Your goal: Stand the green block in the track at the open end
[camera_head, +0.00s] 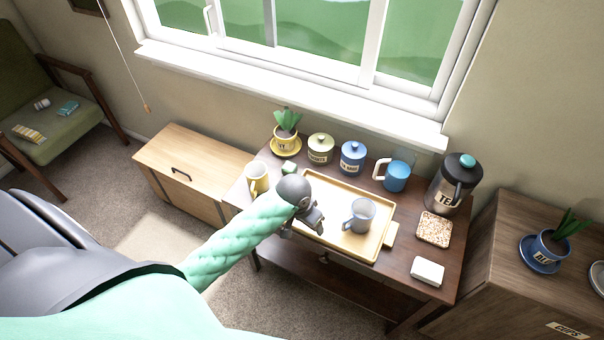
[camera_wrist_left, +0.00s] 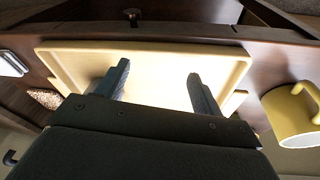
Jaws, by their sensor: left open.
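No track shows in either view. A small pale green object (camera_head: 290,167) sits behind my left wrist at the tray's back left corner; I cannot tell whether it is the green block. My left gripper (camera_head: 312,222) is over the left part of the yellow tray (camera_head: 345,252). In the left wrist view the gripper (camera_wrist_left: 160,80) has its two fingers spread, with only bare tray (camera_wrist_left: 158,60) between them. A grey mug (camera_head: 361,214) stands in the tray, right of the gripper. My right gripper is in neither view.
A yellow mug (camera_head: 257,178) stands left of the tray. Behind it are a potted plant (camera_head: 287,124), a green jar (camera_head: 320,149), a blue jar (camera_head: 352,158) and a blue mug (camera_head: 396,176). A dark pot (camera_head: 449,190), a speckled coaster (camera_head: 434,229) and a white box (camera_head: 427,271) are at right.

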